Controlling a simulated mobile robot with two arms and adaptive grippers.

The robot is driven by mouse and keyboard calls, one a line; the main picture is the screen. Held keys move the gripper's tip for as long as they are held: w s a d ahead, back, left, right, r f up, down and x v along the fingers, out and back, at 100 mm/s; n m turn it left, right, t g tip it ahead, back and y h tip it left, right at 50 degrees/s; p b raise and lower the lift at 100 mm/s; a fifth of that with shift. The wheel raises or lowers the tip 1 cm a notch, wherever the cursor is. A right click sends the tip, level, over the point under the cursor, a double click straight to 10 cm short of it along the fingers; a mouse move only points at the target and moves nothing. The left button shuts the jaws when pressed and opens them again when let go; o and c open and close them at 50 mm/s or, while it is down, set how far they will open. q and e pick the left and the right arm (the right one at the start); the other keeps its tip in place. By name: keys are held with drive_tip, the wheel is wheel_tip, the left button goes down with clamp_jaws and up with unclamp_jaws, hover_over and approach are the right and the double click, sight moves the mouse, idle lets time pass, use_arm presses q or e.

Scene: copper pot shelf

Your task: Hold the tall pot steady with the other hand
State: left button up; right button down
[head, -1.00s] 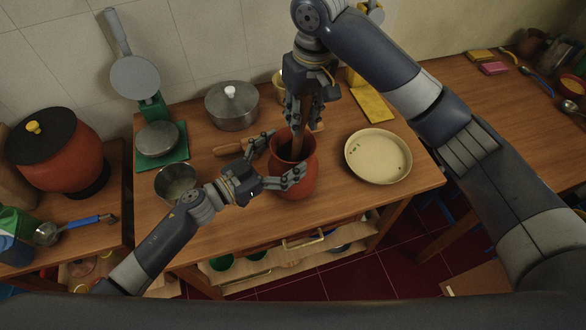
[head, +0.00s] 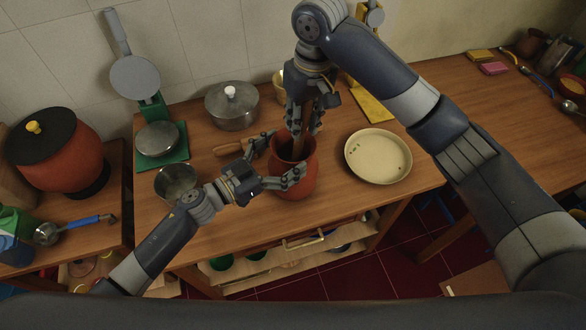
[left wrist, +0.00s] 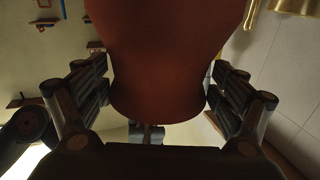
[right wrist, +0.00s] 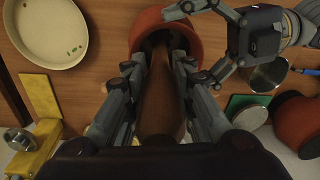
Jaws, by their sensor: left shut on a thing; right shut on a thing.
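The tall pot (head: 295,182) is reddish-brown and stands upright near the front of the wooden table. My left gripper (head: 287,153) is shut on it, with fingers on both sides of its body; in the left wrist view the pot (left wrist: 172,60) fills the space between the fingers. My right gripper (head: 305,125) is above the pot's mouth, shut on a brown wooden stick (right wrist: 162,95). The stick's lower end goes into the pot and is hidden there. The pot's rim (right wrist: 145,22) also shows in the right wrist view.
A cream dish (head: 379,157) lies to the right of the pot. A lidded grey pot (head: 232,107) stands behind, with a wooden-handled thing (head: 228,149) before it. A metal bowl (head: 176,181) and a green scale (head: 161,150) are at the left. The table's front edge is close.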

wheel_tip(320, 180, up, 17)
drive_tip(key=d, duration=0.1)
drive_tip(key=shift+s+d+r, duration=0.15)
drive_tip(key=shift+d, duration=0.05)
idle(1.1)
idle(0.5)
wheel_tip(320, 180, up, 4)
idle(0.5)
use_arm(q)
drive_tip(key=o, duration=1.9)
